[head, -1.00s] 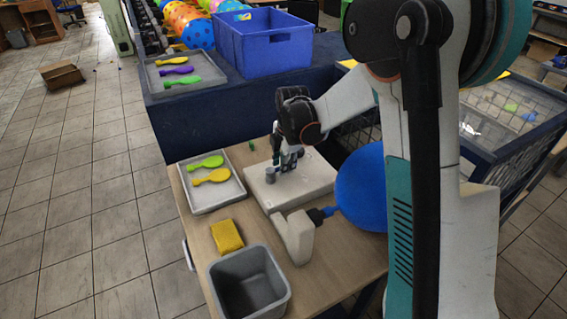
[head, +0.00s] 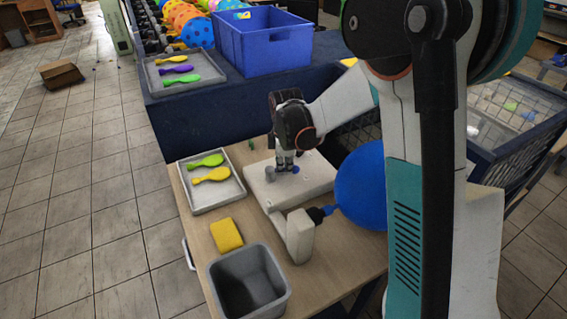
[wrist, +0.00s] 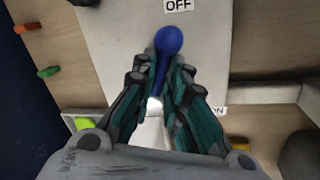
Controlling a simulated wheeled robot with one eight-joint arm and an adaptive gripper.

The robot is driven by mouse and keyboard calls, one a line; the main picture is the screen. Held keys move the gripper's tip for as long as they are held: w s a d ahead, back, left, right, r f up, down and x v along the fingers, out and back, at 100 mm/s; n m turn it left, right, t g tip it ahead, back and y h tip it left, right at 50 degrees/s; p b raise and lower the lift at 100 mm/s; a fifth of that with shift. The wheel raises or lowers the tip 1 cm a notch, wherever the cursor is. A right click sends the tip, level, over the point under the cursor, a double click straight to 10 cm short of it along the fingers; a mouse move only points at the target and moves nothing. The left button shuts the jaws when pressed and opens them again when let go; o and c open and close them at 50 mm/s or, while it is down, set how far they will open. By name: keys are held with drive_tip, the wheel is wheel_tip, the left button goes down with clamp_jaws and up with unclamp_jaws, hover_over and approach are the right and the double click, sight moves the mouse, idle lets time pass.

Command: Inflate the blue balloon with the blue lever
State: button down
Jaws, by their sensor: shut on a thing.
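The blue balloon (head: 361,188) is round and large, attached by its neck to the dark nozzle of the white pump arm, and partly hidden behind my arm. The blue lever (wrist: 168,41) stands on the white machine base (head: 312,181). In the wrist view, its round knob points toward the OFF label (wrist: 178,5); the ON label (wrist: 217,110) lies on the opposite side. My gripper (wrist: 168,80) is shut around the lever's shaft, below the knob. In the head view, my gripper (head: 285,162) is low over the base, with the blue knob just beside its fingers.
A grey tray (head: 206,205) with green and yellow balloons lies left of the machine. A yellow sponge (head: 227,235) and an open grey bin (head: 250,285) are in front. A blue crate (head: 262,45) stands behind.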

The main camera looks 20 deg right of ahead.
drive_tip(key=m, duration=0.1)
drive_tip(key=s+m, duration=0.1)
drive_tip(key=m, duration=0.1)
drive_tip(key=shift+s+a+m+h, duration=0.15)
drive_tip(key=shift+a+m+h, duration=0.15)
drive_tip(key=shift+m, duration=0.1)
drive_tip(key=m, duration=0.1)
drive_tip(key=s+a+m, duration=0.1)
drive_tip(key=m, duration=0.1)
drive_tip(key=shift+m+g+h, duration=0.3)
drive_tip(key=shift+g, duration=0.1)
drive_tip(key=m, duration=0.1)
drive_tip(key=a+m, duration=0.1)
drive_tip(key=shift+s+m, duration=0.25)
drive_tip(key=shift+m, duration=0.05)
drive_tip(key=shift+s+a+m+g+h, duration=0.15)
drive_tip(key=shift+a+m+g, duration=0.15)
drive_tip(key=shift+m, duration=0.55)
drive_tip(key=shift+a+m+g+h, duration=0.2)
drive_tip(key=shift+a+m, duration=0.1)
drive_tip(key=shift+m, duration=0.55)
drive_tip(key=c, duration=1.6)
unclamp_jaws()
drive_tip(key=shift+r, duration=0.1)
drive_tip(key=v, duration=1.1)
drive_tip(key=shift+r, duration=0.4)
